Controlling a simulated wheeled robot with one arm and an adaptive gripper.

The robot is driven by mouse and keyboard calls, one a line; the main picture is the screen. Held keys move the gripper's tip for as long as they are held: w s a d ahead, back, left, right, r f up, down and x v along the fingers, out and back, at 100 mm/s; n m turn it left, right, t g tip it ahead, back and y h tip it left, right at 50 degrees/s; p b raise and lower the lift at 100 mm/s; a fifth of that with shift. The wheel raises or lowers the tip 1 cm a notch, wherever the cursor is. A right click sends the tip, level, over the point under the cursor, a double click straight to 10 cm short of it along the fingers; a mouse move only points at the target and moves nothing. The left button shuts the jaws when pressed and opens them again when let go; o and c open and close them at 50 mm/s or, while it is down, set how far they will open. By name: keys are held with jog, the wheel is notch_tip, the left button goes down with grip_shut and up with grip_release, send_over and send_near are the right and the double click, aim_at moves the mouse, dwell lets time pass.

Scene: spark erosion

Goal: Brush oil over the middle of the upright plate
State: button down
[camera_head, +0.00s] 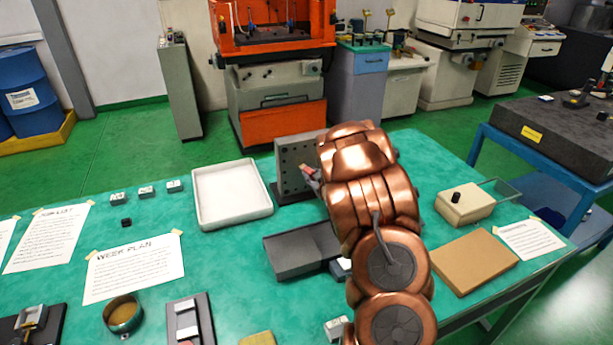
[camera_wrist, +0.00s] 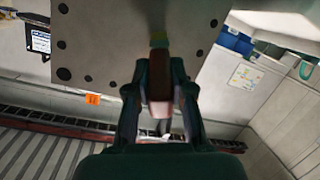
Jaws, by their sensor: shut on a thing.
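The upright plate (camera_head: 290,157) is grey with dark holes and stands on the green table behind my arm. My arm hides its right part in the head view. In the wrist view the plate (camera_wrist: 105,40) fills the upper middle, with holes near its edges. My gripper (camera_wrist: 160,88) is shut on a brush (camera_wrist: 159,60) with a reddish-brown handle, which points at the plate. In the head view my gripper (camera_head: 312,177) and the reddish brush (camera_head: 306,170) are in front of the plate's middle. I cannot tell whether the bristles touch it. No oil film is discernible on the plate.
A white tray (camera_head: 202,212) stands left of the plate. A dark grey open-topped block (camera_head: 290,262) lies in front. A round cup (camera_head: 108,318) with brownish contents is at the front left. A cream box (camera_head: 465,205) and a brown board (camera_head: 473,262) lie on the right.

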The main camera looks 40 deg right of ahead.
jog(key=shift+s+d, duration=0.15)
jog(key=shift+d, duration=0.3)
